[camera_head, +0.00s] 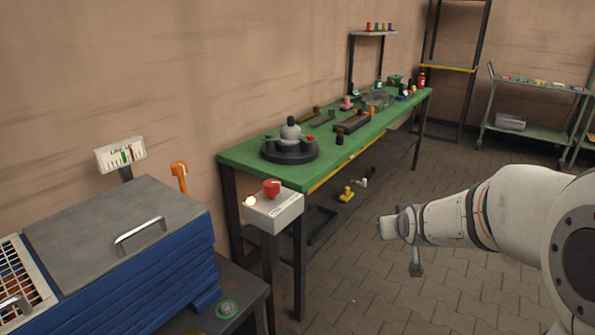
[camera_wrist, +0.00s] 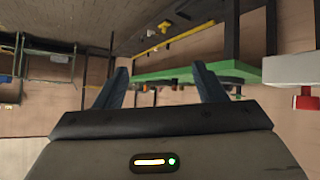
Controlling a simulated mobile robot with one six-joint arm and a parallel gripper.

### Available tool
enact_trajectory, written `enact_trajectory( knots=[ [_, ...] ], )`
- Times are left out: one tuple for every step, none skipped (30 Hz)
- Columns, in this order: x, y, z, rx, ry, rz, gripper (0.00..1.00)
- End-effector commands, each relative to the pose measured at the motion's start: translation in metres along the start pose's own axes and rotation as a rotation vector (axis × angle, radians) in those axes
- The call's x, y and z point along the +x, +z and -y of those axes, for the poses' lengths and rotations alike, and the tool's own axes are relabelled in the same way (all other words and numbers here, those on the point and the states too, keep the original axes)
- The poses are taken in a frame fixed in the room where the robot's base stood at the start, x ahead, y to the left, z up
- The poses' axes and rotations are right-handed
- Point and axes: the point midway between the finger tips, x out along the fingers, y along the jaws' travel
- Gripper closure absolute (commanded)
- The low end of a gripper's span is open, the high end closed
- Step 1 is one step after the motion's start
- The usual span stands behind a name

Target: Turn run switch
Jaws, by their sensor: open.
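The run switch appears to be the red knob (camera_head: 271,187) on top of a small pale box (camera_head: 273,211) on a dark post, in front of the green table's near corner. A lit lamp (camera_head: 250,201) sits beside the knob. In the wrist view the box (camera_wrist: 288,70) and red knob (camera_wrist: 306,101) show upside down at the right edge. My gripper (camera_head: 382,228) is in free air to the right of the box, well apart from it. In the wrist view my gripper (camera_wrist: 160,80) has its two fingers spread with nothing between them.
A green-topped workbench (camera_head: 240,156) carries a dark round turntable (camera_head: 290,152) and several small parts. A blue cabinet (camera_head: 130,285) with a grey lid stands at left, with a gauge sign (camera_head: 120,153) behind. A shelf cart (camera_head: 530,130) is at back right.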

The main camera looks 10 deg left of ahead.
Motion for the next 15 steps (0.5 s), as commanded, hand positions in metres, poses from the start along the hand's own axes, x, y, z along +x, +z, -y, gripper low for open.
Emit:
enact_trajectory(
  knots=[
    [0.017,-0.026,0.033,-0.056,-0.12,-0.087,0.36],
    [0.026,-0.04,0.047,-0.075,-0.162,-0.141,0.36],
    [0.037,-0.057,0.065,-0.094,-0.214,-0.214,0.36],
    [0.044,-0.069,0.08,-0.108,-0.256,-0.267,0.36],
    [0.05,-0.079,0.094,-0.119,-0.302,-0.317,0.36],
    [0.056,-0.09,0.115,-0.132,-0.366,-0.379,0.36],
    [0.059,-0.097,0.13,-0.14,-0.414,-0.421,0.36],
    [0.061,-0.102,0.145,-0.146,-0.464,-0.46,0.36],
    [0.063,-0.108,0.164,-0.152,-0.528,-0.507,0.36],
    [0.064,-0.11,0.176,-0.155,-0.574,-0.538,0.36],
    [0.064,-0.112,0.189,-0.158,-0.619,-0.565,0.36],
    [0.064,-0.114,0.202,-0.159,-0.673,-0.595,0.36],
    [0.062,-0.115,0.211,-0.16,-0.709,-0.617,0.36],
    [0.062,-0.115,0.219,-0.159,-0.742,-0.633,0.36],
    [0.06,-0.114,0.227,-0.159,-0.779,-0.65,0.36]
  ],
)
